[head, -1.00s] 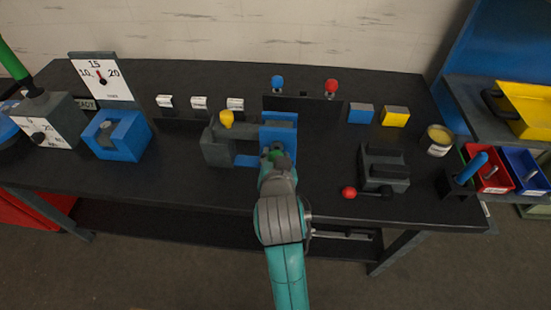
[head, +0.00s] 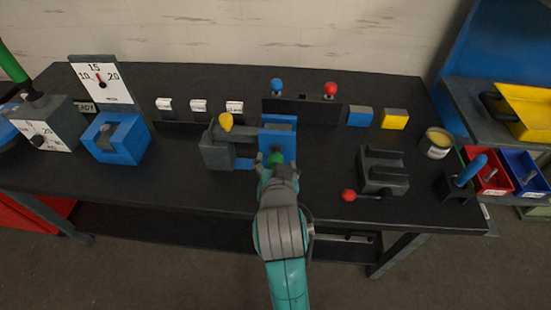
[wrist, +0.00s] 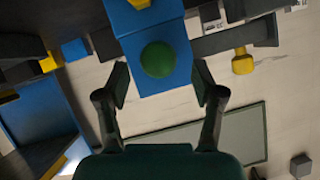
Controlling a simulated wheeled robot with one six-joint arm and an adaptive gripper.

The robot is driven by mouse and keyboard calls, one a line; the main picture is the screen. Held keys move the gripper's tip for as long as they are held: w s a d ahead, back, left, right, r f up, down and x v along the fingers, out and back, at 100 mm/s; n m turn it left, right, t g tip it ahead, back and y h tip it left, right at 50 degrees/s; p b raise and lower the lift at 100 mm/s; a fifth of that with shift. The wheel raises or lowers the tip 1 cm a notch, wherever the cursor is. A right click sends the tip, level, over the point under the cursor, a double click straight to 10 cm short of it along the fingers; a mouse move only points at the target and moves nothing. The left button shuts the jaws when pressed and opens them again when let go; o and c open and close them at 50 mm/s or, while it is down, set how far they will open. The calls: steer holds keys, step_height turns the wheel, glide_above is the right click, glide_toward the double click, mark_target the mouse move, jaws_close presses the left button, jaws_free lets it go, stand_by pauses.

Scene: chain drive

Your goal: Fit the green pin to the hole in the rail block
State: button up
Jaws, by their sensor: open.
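The green pin (head: 276,157) shows as a round green head at the front face of the blue rail block (head: 278,135). In the wrist view the green pin (wrist: 158,60) sits against the face of the blue block (wrist: 150,22), and its shaft and the hole are hidden behind the head. My gripper (head: 276,166) is just in front of the pin in the head view. In the wrist view my gripper (wrist: 161,78) is open, with one finger on each side of the pin and visible gaps between.
A grey block with a yellow knob (head: 225,121) stands left of the blue block. A grey clamp with a red-ended lever (head: 349,195) stands to the right. A blue cradle (head: 118,139) is farther left. The bench (head: 320,185) is clear between blue block and clamp.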

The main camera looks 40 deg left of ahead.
steer(key=v, duration=0.9)
steer(key=s+d+f+m+t+h, duration=0.1)
steer(key=s+d+f, duration=0.1)
steer(key=d+f, duration=0.8)
steer(key=s+d+f+t+h, duration=0.15)
steer(key=d+f, duration=0.45)
steer(key=d, duration=0.8)
steer(key=s+d+m+t+h, duration=0.1)
steer(key=s+d+h, duration=0.1)
steer(key=s+d, duration=0.5)
steer(key=s+d+r+m+t+h, duration=0.1)
steer(key=s+d+m+h, duration=0.1)
steer(key=s+d, duration=0.6)
steer(key=shift+s+h, duration=0.75)
steer(key=shift+s, duration=2.1)
